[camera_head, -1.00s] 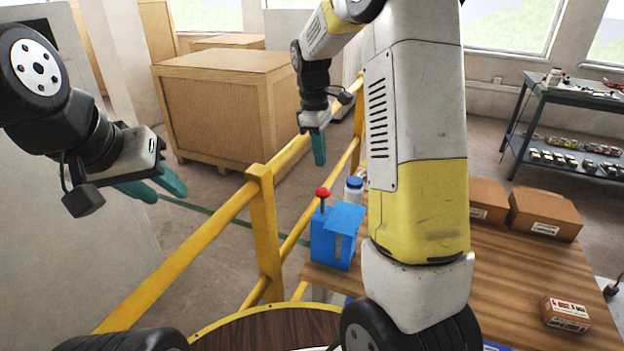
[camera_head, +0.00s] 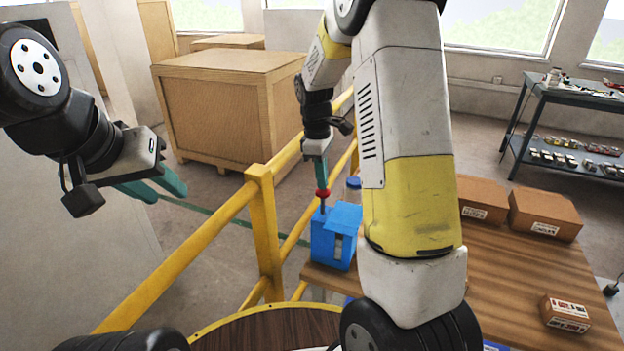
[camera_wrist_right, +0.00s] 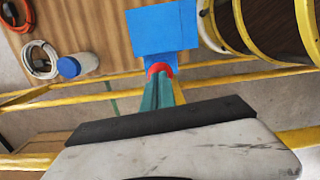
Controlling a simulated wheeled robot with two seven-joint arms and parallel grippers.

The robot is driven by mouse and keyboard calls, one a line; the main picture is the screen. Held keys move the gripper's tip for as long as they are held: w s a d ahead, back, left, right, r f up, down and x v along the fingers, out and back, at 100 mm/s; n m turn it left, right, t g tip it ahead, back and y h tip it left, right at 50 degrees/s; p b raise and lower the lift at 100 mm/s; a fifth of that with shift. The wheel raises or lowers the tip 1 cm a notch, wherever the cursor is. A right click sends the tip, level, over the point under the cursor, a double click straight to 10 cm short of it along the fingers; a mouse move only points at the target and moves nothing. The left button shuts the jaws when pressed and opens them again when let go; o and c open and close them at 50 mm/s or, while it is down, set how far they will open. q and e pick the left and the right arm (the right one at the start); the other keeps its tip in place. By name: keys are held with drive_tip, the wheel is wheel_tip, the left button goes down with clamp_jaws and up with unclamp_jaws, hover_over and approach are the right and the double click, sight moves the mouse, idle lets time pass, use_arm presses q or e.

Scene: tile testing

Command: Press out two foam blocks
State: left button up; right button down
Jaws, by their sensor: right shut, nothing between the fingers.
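A blue press device (camera_head: 333,240) with a red knob (camera_head: 322,193) on its plunger stands at the left edge of the wooden table (camera_head: 500,285). My right gripper (camera_head: 321,182) is shut and points down, its teal fingertips at the top of the red knob. The right wrist view also shows the blue press (camera_wrist_right: 163,32), the red knob (camera_wrist_right: 160,69) and the fingertips (camera_wrist_right: 160,84) meeting the knob. My left gripper (camera_head: 160,190) hangs open and empty at the left, away from the table. I cannot make out any foam block.
A white bottle with a blue cap (camera_head: 353,183) stands just behind the press. A yellow railing (camera_head: 262,215) runs close to its left. Cardboard boxes (camera_head: 541,213) and a small labelled box (camera_head: 566,314) lie on the table's right. My right upper arm hides part of the table.

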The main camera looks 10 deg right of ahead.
sight(321, 196)
drive_tip(key=shift+f, duration=0.1)
wheel_tip(321, 196, down, 6)
drive_tip(key=shift+r, duration=0.1)
idle(0.4)
drive_tip(key=shift+a, duration=0.1)
drive_tip(key=shift+w+a+r, duration=0.3)
drive_tip(key=shift+w+a, duration=0.1)
drive_tip(key=shift+a, duration=0.25)
drive_tip(key=shift+w+a+r, duration=0.25)
drive_tip(key=shift+w+a, duration=0.1)
drive_tip(key=shift+a, duration=0.25)
drive_tip(key=shift+r, duration=0.1)
wheel_tip(321, 196, up, 8)
drive_tip(key=shift+w+a+f, duration=0.2)
drive_tip(key=shift+w+a, duration=0.05)
drive_tip(key=shift+a, duration=0.15)
drive_tip(key=shift+r, duration=0.1)
